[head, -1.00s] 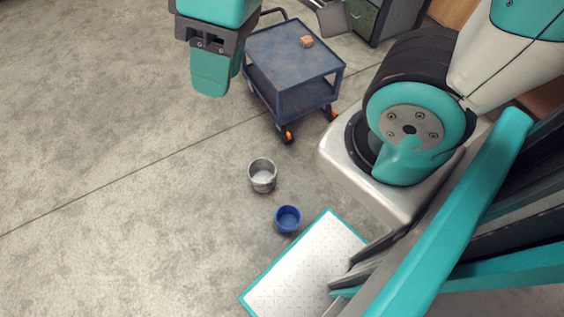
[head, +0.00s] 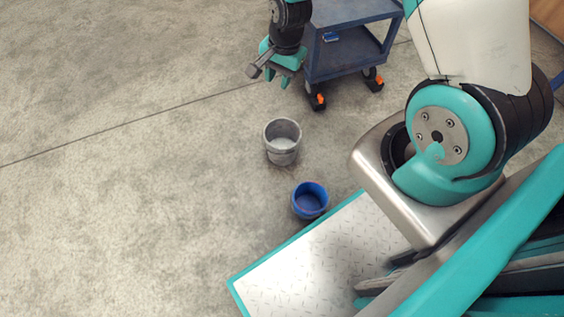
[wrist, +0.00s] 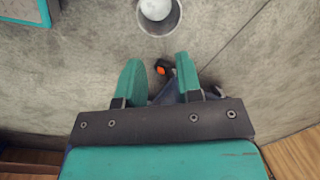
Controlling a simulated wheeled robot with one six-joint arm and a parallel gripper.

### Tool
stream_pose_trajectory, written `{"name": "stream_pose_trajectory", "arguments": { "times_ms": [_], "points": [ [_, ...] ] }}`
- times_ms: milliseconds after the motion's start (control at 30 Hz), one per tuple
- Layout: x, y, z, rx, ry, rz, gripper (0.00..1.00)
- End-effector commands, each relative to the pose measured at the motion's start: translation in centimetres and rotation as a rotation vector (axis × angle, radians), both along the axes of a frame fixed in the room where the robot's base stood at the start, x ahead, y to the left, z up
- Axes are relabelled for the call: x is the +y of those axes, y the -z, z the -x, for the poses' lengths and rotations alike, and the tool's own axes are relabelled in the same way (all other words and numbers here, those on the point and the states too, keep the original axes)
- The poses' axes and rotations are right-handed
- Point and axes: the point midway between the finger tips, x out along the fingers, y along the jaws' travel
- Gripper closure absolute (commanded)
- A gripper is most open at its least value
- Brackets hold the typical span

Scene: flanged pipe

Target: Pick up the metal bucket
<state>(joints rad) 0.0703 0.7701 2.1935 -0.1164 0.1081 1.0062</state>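The metal bucket (head: 283,151) stands upright on the concrete floor, grey and open at the top. It also shows at the top edge of the wrist view (wrist: 166,22), partly cut off, with a pale inside. My gripper (head: 278,82) hangs above the floor beyond the bucket, near the cart, apart from the bucket. In the wrist view my gripper's two teal fingers (wrist: 156,72) are spread with a gap between them and nothing held. The bucket lies past the fingertips.
A blue bucket (head: 310,200) stands close to the metal bucket, beside my white base plate. A blue cart (head: 345,62) with orange-marked wheels stands behind, close to my gripper. The floor (head: 120,200) to the left is clear.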

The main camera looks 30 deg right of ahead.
Motion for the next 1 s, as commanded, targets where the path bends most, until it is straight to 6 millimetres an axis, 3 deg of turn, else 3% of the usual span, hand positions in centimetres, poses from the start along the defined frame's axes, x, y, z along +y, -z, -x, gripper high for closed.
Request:
{"name": "stream_pose_trajectory", "arguments": {
  "times_ms": [33, 100, 233, 433, 800, 1000],
  "points": [
    [-1.2, 6.4, 0.2, 0.02, 0.08, 0.014, 0.67],
    [-2.7, 11.0, 0.4, 0.035, 0.178, 0.034, 0.67],
    [-4.6, 17.1, 1.0, 0.05, 0.313, 0.061, 0.67],
    [-5.8, 21.0, 1.6, 0.055, 0.401, 0.081, 0.67],
    [-5.7, 29.1, 1.3, 0.055, 0.404, 0.081, 0.67],
    [-5.7, 32.1, 1.2, 0.055, 0.403, 0.081, 0.67]
  ]
}}
